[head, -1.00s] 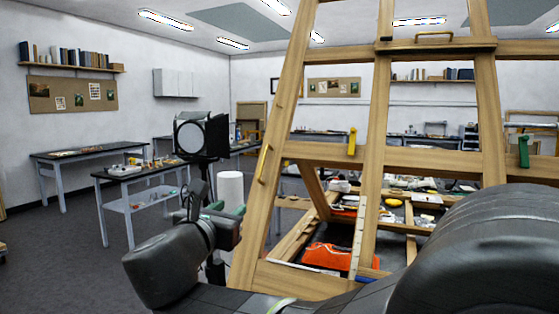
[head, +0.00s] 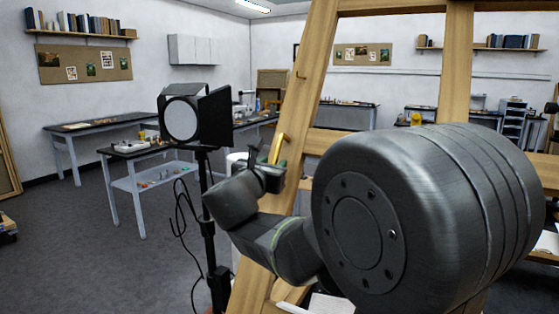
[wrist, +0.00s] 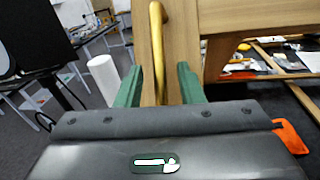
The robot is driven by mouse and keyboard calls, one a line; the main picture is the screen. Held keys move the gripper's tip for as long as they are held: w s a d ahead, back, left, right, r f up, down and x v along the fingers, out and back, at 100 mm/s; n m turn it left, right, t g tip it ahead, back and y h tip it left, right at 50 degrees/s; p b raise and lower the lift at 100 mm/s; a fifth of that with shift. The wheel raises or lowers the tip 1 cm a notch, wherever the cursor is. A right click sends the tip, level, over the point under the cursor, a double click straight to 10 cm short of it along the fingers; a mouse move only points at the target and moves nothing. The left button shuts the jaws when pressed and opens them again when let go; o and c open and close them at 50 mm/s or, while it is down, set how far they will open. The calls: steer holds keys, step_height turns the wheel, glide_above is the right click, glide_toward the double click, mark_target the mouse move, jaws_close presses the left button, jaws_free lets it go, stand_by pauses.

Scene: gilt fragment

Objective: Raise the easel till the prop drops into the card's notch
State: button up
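The wooden easel (head: 316,62) stands in front of me; its left leg (wrist: 183,60) fills the middle of the wrist view. A brass handle (head: 278,148) is fixed on that leg and also shows in the wrist view (wrist: 156,35). My gripper (head: 268,165) is at the handle. In the wrist view its green fingers (wrist: 160,86) are apart, one on each side of the handle's lower part, with gaps showing. My arm hides the easel's lower right part in the head view. I cannot make out the prop or the notched card.
A black lamp (head: 184,118) on a stand, with a hanging cable, is just left of the easel. A white cylinder (wrist: 103,78) stands behind the leg. An orange item (wrist: 290,136) lies at right. A side table (head: 127,152) is further left; the floor there is open.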

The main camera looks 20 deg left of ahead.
steer(key=shift+w+a, duration=0.1)
steer(key=shift+w, duration=0.95)
